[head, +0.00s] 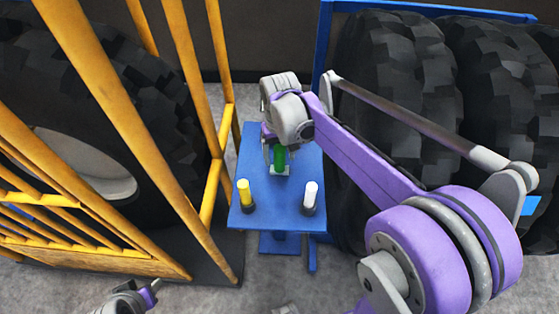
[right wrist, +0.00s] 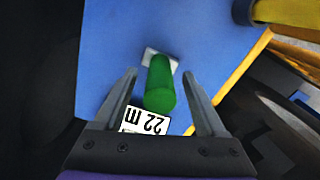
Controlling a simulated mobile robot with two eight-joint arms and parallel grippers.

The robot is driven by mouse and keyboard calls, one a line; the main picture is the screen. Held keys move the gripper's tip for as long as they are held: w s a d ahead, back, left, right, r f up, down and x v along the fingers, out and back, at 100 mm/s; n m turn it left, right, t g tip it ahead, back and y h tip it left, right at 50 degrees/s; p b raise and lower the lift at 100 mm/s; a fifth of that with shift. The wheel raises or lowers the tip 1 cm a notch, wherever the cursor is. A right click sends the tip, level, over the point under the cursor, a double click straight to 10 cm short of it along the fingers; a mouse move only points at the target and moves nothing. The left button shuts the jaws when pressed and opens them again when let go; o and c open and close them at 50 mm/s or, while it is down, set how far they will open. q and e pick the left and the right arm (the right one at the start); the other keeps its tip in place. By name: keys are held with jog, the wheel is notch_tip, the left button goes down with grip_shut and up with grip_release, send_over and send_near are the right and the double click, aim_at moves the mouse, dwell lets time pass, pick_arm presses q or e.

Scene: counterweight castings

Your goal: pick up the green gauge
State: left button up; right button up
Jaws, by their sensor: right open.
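The green gauge (head: 279,156) is a green cylinder standing on the blue table, toward its far side. My right gripper (head: 280,150) is above and around it, partly hiding its top in the head view. In the right wrist view the green gauge (right wrist: 160,88) lies between the two open fingers (right wrist: 163,92), with a gap on each side.
The blue table (head: 270,215) also bears a yellow gauge (head: 244,191) at front left and a white gauge (head: 311,194) at front right, each in a dark base. A yellow cage (head: 222,150) stands close on the left. Large black tyres (head: 395,80) stand on the right.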

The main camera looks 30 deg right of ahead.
jog(key=shift+f, duration=0.45)
jog(key=shift+c, duration=0.3)
grip_shut()
jog(key=shift+r, duration=0.15)
